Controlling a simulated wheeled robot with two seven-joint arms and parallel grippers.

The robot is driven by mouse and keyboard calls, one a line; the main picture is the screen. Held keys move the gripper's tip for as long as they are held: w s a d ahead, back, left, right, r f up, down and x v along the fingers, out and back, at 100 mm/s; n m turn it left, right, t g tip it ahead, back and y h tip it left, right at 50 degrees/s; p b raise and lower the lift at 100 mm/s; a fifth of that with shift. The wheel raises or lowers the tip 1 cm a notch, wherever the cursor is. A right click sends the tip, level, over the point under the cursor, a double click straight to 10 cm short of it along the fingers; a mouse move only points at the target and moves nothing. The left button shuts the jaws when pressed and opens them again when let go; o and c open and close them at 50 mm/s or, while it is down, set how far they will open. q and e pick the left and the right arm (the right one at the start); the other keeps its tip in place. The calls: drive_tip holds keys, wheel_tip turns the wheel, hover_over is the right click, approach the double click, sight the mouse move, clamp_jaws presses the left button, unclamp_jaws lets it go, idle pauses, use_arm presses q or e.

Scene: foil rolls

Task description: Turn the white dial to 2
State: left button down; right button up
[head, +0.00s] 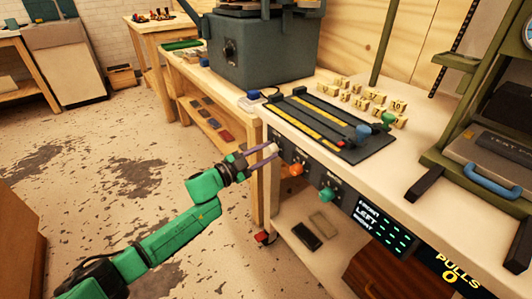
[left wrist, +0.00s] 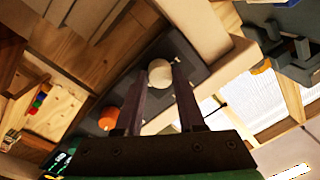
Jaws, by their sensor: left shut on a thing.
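The white dial (head: 271,149) is on the dark front panel below the edge of the white bench, leftmost in a row of dials. My left gripper (head: 262,153) reaches it from the left in the head view. In the left wrist view the round white dial (left wrist: 161,74) sits between the two fingers of my left gripper (left wrist: 166,82), which is shut on it. The dial's number marks and pointer are too small or hidden to read. My right gripper is in neither view.
An orange dial (head: 296,169) and a green dial (head: 327,194) sit to the right on the same panel. A display (head: 384,229) is farther right.

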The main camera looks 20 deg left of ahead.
use_arm(q)
drive_tip(key=c, duration=0.6)
unclamp_jaws()
drive_tip(key=shift+o, duration=0.4)
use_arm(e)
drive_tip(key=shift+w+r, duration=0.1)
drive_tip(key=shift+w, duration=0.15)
use_arm(q)
drive_tip(key=shift+s+a, duration=0.15)
drive_tip(key=shift+s, duration=0.05)
drive_tip(key=p+v, duration=0.1)
drive_tip(key=v, duration=1.3)
drive_tip(key=shift+p, duration=0.4)
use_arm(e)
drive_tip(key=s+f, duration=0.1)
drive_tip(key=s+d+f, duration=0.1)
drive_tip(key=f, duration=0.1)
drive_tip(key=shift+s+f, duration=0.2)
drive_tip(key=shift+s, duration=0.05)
